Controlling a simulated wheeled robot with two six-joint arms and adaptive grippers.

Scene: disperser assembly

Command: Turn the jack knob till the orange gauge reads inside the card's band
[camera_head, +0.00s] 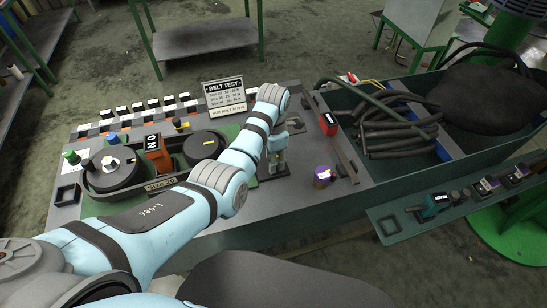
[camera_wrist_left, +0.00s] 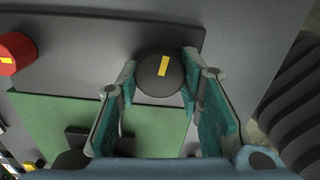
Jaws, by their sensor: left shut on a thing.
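My left gripper (camera_head: 277,163) points down at the bench. In the left wrist view its teal-padded fingers (camera_wrist_left: 163,95) are shut on a dark round knob (camera_wrist_left: 152,80) with a yellow mark on top. The knob is mostly hidden by the gripper in the head view. An upright orange piece (camera_head: 156,154) with white lettering, perhaps the gauge, stands between two dark pulleys (camera_head: 112,168); I cannot make out a reading. The white-lettered BELT TEST card (camera_head: 226,96) stands behind; its small figures are too blurred to read. My right gripper is not in view.
A red part (camera_head: 328,124) stands right of my gripper, and a purple-and-orange part (camera_head: 322,176) stands in front of it. A green bin (camera_head: 345,104) with black hoses is at right. A side shelf (camera_head: 390,227) holds several small tools.

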